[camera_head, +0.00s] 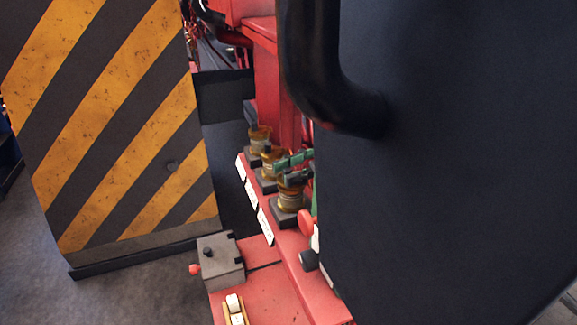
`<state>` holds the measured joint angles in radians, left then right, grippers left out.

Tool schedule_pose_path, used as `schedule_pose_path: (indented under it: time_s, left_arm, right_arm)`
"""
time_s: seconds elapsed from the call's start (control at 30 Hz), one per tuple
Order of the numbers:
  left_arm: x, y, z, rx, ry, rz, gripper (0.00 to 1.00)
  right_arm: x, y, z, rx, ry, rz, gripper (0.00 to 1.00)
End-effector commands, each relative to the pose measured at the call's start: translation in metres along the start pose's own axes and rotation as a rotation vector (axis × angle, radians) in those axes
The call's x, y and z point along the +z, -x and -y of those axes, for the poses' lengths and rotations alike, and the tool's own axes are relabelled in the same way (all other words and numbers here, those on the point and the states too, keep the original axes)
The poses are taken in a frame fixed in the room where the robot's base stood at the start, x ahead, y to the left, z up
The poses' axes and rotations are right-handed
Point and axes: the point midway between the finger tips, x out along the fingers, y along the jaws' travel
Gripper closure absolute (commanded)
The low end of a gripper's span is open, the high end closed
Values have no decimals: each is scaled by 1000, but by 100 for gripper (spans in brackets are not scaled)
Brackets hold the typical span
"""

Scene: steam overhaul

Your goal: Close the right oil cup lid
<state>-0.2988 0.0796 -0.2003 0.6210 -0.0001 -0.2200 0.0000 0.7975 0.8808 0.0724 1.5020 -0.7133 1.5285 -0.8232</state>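Three amber oil cups on dark square bases stand in a row along a red ledge: a far cup (259,139), a middle cup (270,163) and a near cup (291,196). White label plates stand beside them. A dark piece sits over the top of the near cup, and a green jagged piece (294,160) lies between its top and the middle cup. I cannot tell whether either is a lid or part of my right gripper. The lid positions are too small to read. My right gripper's fingers cannot be made out clearly. My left gripper is not in view.
A large dark panel (460,190) with a thick black bent bar (312,60) fills the right side and hides what lies behind. A yellow-and-black striped panel (120,120) stands at left. A grey box (220,262) sits on the red ledge (270,295) in front.

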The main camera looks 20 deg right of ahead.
Motion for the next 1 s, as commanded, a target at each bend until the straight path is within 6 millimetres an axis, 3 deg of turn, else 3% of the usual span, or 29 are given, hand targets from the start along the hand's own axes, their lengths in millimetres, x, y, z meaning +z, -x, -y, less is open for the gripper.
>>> schedule_pose_path:
  time_s: [0.4,0.83,1.0]
  left_arm:
    - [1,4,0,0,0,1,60]
    - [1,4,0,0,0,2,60]
    - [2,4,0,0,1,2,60]
  right_arm:
    - [0,-11,0,-1,-1,2,70]
    - [0,-11,0,-1,-1,2,99]
    - [0,-11,0,-1,-1,2,100]
